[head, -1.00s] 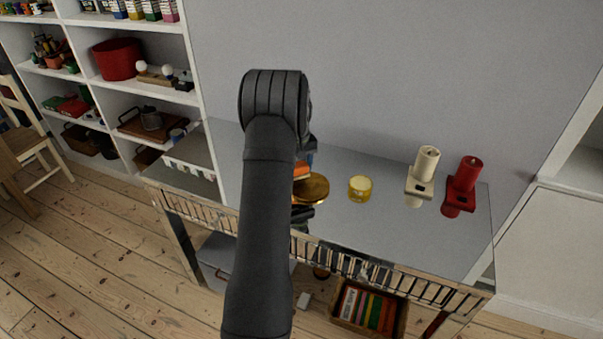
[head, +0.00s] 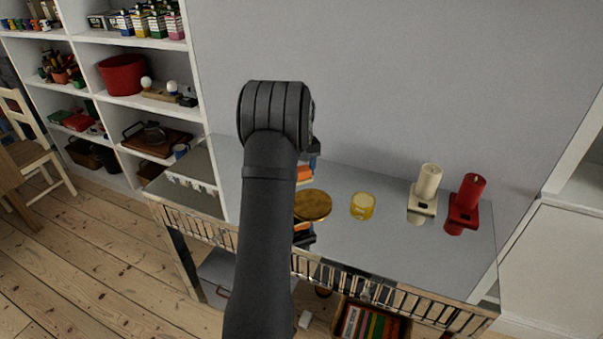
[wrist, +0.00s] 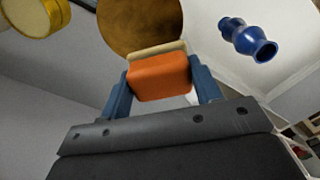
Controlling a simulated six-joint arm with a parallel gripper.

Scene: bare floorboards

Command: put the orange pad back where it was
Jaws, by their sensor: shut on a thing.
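The orange pad (wrist: 160,78) is between the two blue fingers of my gripper (wrist: 160,70), which is shut on it. A pale tan strip shows along the pad's far edge. In the head view the pad (head: 304,174) shows as a small orange patch beside my arm, which hides most of the gripper. A round gold disc (head: 313,205) appears just below the pad in that view. The disc also shows past the pad in the wrist view (wrist: 140,22). I cannot tell whether pad and disc touch.
A blue vase (wrist: 248,40) shows in the wrist view. Shelves (head: 160,102) stand at left; a wall is behind.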

